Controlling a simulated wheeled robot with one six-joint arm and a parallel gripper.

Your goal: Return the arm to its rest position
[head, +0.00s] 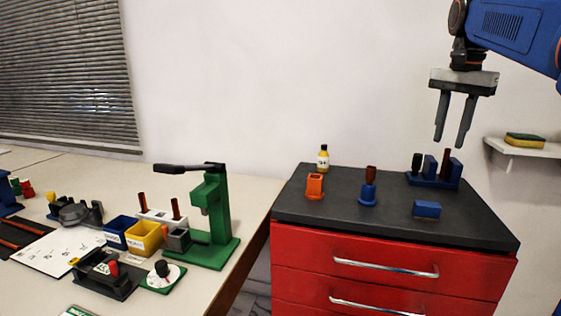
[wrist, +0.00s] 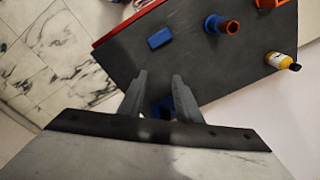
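My gripper (head: 455,120) hangs in the air at the upper right of the head view, fingers pointing down and spread apart with nothing between them. It is above the back right part of the dark-topped red cabinet (head: 330,217). In the wrist view the two grey fingers of my gripper (wrist: 157,85) show apart, with part of a blue object visible beyond them. My blue arm reaches in from the upper right corner of the head view.
On the cabinet are a blue holder (head: 434,181) below my gripper, a blue block (head: 427,209), a blue socket (head: 367,193), an orange socket (head: 315,187) and a yellow bottle (head: 323,160). A wall shelf (head: 520,148) with a sponge is right. A green press (head: 213,225) stands left.

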